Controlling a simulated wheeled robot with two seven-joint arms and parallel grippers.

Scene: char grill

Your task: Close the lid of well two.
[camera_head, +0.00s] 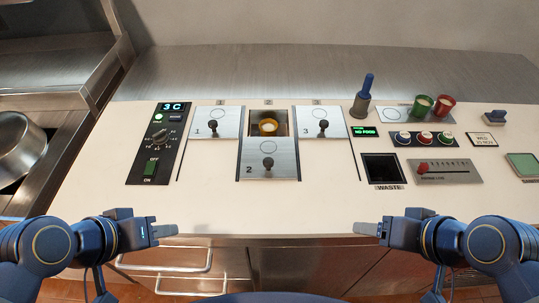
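The lid of well two (269,160) is a metal plate with a dark knob (268,163) and the number 2. It is slid toward me, so the well two opening (281,117) behind it is uncovered. A round yellowish item (268,126) shows inside the well. My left gripper (166,231) is at the counter's front edge, left of and nearer than the lid, apart from it. My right gripper (366,229) is at the front edge to the right, also apart from the lid. Both look empty; their finger gaps are not clear.
Lids one (216,122) and three (321,122) flank well two, farther back. A control panel (158,143) stands at left. At right are a waste opening (382,168), a blue-handled tool (364,95), and green (422,106) and red (444,106) cups. The front counter is clear.

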